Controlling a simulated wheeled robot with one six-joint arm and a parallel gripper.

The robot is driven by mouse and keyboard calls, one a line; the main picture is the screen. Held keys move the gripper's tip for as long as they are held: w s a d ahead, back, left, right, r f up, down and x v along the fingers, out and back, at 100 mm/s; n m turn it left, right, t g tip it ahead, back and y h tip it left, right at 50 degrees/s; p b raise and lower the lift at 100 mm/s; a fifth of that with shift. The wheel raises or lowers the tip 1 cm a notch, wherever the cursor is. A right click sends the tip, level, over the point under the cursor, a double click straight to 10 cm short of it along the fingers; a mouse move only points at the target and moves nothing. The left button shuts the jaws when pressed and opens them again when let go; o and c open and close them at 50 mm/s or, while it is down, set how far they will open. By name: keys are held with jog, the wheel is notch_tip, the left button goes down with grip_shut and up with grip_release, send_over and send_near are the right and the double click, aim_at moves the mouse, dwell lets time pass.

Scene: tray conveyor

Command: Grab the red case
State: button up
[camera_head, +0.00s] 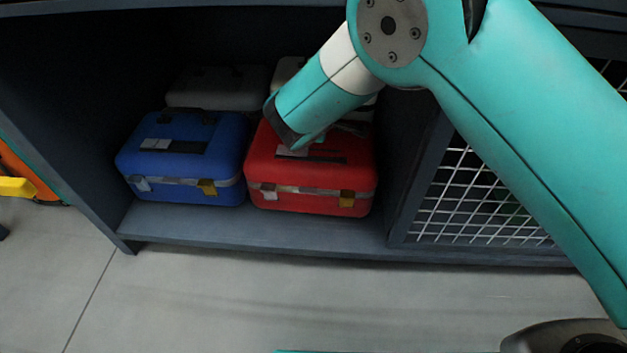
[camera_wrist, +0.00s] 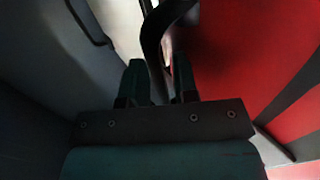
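The red case (camera_head: 310,178) sits on the low shelf of the cabinet, right of a blue case. In the head view my wrist is over its top, and hides the gripper tips and part of the handle. In the wrist view the red case (camera_wrist: 235,55) fills the right side, and its dark handle (camera_wrist: 154,38) curves down between the fingers of my gripper (camera_wrist: 160,70). The fingers stand apart, with a thin gap showing beside the handle. I see no clear grip on it.
The blue case (camera_head: 185,165) stands close on the left. Grey cases (camera_head: 215,88) stand behind. The cabinet's side post and a wire mesh panel (camera_head: 470,200) are on the right. The shelf edge (camera_head: 250,228) and open floor lie in front.

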grip_shut()
dwell(1.3)
jog(key=shift+r, duration=0.15)
